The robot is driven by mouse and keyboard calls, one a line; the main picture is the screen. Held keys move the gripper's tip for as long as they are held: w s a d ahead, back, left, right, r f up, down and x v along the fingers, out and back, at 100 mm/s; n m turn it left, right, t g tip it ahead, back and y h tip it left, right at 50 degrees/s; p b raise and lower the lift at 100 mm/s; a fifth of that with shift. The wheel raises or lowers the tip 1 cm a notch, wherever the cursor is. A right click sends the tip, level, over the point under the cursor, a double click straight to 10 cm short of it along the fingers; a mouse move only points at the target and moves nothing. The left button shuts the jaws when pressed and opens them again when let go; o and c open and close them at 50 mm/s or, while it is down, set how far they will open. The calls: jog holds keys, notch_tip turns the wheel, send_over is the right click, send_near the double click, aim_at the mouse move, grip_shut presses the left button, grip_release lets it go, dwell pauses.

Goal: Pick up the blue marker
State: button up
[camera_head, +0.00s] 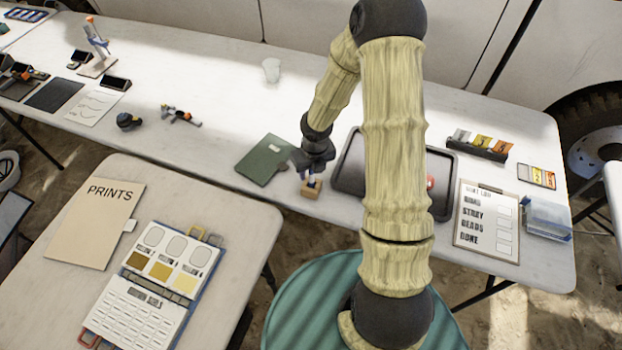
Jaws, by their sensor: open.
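My gripper (307,174) is at the end of my arm, pointing down over the front part of the long white table. Directly below it is a small tan wooden block or holder (312,191). A small dark blue bit (311,182) shows at the top of this holder, right at the fingertips; it may be the blue marker, but it is too small to be sure. The fingers are open around or just above it; I cannot tell whether they touch it. My wrist hides part of this spot.
A green folder (262,160) lies just left of my gripper. A dark tray (350,172) lies to the right, partly behind my arm. A clipboard (486,222) and a clear blue box (547,218) are further right. A clear cup (271,70) stands behind.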

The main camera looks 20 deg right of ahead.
aim_at(311, 176)
jog(key=f, duration=0.2)
jog(key=f+b, duration=0.1)
jog(key=f, duration=0.1)
jog(key=shift+w, duration=0.35)
jog(key=shift+c, duration=0.4)
grip_shut()
